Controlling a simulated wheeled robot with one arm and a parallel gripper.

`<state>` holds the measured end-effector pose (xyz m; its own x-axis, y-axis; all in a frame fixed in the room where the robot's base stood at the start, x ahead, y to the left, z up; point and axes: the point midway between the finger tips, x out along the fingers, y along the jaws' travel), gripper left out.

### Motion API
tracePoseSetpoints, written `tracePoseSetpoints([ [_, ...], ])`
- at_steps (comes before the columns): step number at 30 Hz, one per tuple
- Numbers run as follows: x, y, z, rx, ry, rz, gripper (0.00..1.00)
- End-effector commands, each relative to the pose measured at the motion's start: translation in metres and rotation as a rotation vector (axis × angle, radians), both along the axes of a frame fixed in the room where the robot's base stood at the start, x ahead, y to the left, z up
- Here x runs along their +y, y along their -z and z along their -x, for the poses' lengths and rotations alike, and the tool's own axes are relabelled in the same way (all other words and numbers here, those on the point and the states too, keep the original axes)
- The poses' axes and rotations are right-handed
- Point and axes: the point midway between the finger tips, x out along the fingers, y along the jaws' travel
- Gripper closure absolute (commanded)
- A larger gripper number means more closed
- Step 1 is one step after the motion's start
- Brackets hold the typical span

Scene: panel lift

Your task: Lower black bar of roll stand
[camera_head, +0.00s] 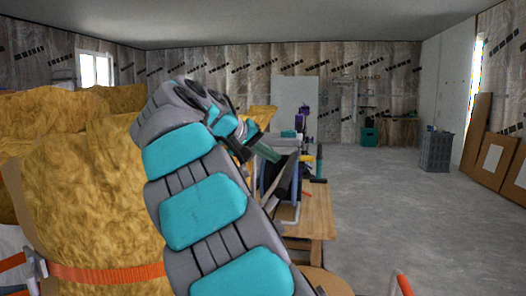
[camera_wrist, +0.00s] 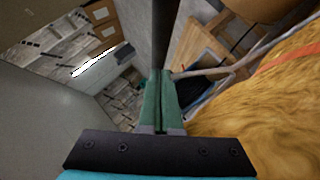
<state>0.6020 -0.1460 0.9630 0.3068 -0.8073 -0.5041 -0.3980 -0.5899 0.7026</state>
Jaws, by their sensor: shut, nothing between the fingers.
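The black bar of the roll stand (camera_head: 286,180) slants up beside the workbench in the head view, just beyond my gripper (camera_head: 275,156). In the wrist view a dark bar (camera_wrist: 165,35) runs from the top edge down to the fingertips of my gripper (camera_wrist: 160,76). My gripper's green fingers are shut together with nothing between them. The fingertips are close to the bar; I cannot tell whether they touch it. My arm hides much of the stand in the head view.
A wooden workbench (camera_head: 315,212) stands beside the stand. Large yellow insulation rolls (camera_head: 85,190), one with an orange strap (camera_head: 105,272), fill the left. A grey crate (camera_head: 435,151) and brown panels (camera_head: 476,135) are at the right. The concrete floor (camera_head: 385,200) between is clear.

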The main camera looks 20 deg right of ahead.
Motion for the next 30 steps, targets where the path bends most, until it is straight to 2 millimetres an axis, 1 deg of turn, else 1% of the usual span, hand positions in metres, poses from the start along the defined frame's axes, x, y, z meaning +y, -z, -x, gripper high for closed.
tracePoseSetpoints([
  [3,-0.005,0.006,0.004,0.001,0.002,0.001,1.0],
  [10,-0.01,0.012,0.008,0.0,0.002,0.0,1.0],
  [25,-0.012,0.014,0.009,-0.003,0.001,-0.004,1.0],
  [30,-0.023,0.021,0.016,-0.023,0.001,-0.033,1.0],
])
